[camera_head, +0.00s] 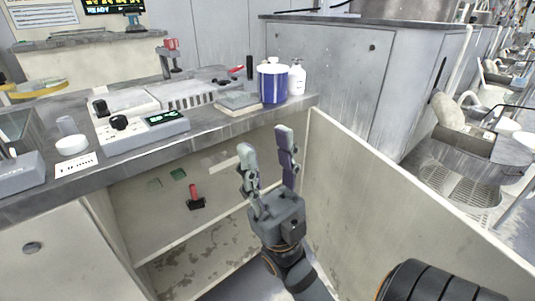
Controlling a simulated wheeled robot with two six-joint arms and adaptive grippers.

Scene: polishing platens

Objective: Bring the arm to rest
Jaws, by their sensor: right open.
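My right gripper (268,153) is in front of the open bay under the workbench, with its two fingers pointing up and spread apart. Nothing is between the fingers. It is apart from the bench edge and hides part of the cabinet's inside and a shelf. My right arm comes in from the bottom right. My left gripper does not show.
The workbench (226,127) holds a control unit (140,131), a blue and white tub (272,84), a white bottle (297,78) and a white round lid (72,144). A cabinet side panel (375,205) stands close right of my gripper. A red-handled item (194,196) is inside the cabinet.

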